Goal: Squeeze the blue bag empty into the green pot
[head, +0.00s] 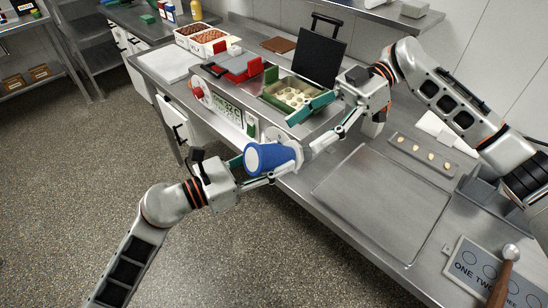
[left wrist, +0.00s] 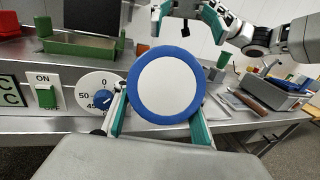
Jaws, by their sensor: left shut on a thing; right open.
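The blue bag (head: 265,160) is a stubby blue body with a pale end, held off the table's front edge in the head view. My left gripper (head: 270,166) is shut on it. In the left wrist view the bag (left wrist: 167,86) shows as a white disc with a blue rim between the fingers. What seems to be the green pot (head: 293,96), green-edged with pale round pieces inside, sits in the cooker behind the bag; its green side also shows in the left wrist view (left wrist: 80,44).
The cooker front has a dial (left wrist: 101,97) and a green ON switch (left wrist: 46,96). Red-handled trays (head: 242,68) sit left of the pot. A black upright panel (head: 318,56) stands behind it.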

